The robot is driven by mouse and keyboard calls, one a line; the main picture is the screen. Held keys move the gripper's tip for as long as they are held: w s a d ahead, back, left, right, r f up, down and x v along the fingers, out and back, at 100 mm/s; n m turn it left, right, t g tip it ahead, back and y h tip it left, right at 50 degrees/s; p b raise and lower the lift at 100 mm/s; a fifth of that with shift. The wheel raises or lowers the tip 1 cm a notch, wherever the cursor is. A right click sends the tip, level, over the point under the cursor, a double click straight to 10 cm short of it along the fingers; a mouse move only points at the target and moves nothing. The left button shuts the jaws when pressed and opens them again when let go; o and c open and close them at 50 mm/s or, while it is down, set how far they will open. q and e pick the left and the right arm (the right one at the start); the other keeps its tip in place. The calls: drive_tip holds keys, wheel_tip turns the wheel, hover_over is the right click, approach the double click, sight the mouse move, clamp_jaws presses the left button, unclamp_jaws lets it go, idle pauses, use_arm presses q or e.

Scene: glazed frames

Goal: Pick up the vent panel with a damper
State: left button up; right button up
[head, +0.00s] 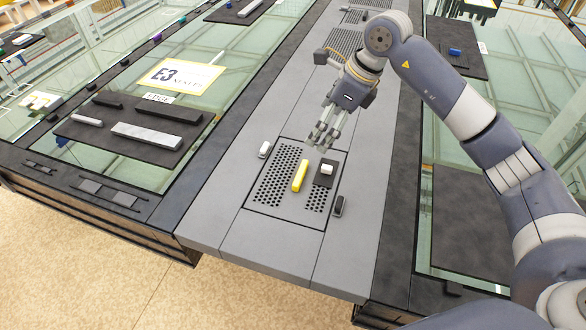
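The vent panel (271,183) is a grey plate with dark round holes, set flat in the grey walkway at the lower middle of the head view. A yellow bar (300,176) stands out along its middle. To the right of the bar, a dark block with a white piece on top (326,170) sits on the panel; it may be the damper. My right gripper (324,138) is above and just beyond the panel's far edge, pointing down. Its fingers look spread, with nothing between them. It does not touch the panel. My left gripper is out of view.
A small white-grey piece (264,149) sits left of the panel and a dark one (339,206) sits right of it. A dark mat (85,132) with bars lies on the left glass. More slotted grilles (345,42) lie farther along the walkway. The near walkway is clear.

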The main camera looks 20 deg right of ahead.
wheel_tip(320, 180, down, 3)
drive_tip(key=b, duration=0.2)
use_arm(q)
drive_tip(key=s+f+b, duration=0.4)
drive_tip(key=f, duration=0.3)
use_arm(e)
approach(300, 171)
drive_tip(key=x, duration=0.1)
drive_tip(key=p+x, duration=0.1)
drive_tip(key=x, duration=0.1)
drive_tip(key=shift+d+f, duration=0.2)
drive_tip(key=shift+f, duration=0.1)
drive_tip(key=p+x, duration=0.1)
drive_tip(key=x, duration=0.1)
drive_tip(key=p+x, duration=0.2)
drive_tip(key=shift+a+f, duration=0.2)
drive_tip(key=shift+a, duration=0.25)
drive_tip(key=shift+w+f, duration=0.15)
drive_tip(key=shift+f, duration=0.25)
drive_tip(key=shift+c, duration=0.8)
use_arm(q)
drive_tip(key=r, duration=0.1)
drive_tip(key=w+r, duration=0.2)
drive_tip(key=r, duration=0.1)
use_arm(e)
drive_tip(key=c, duration=1.2)
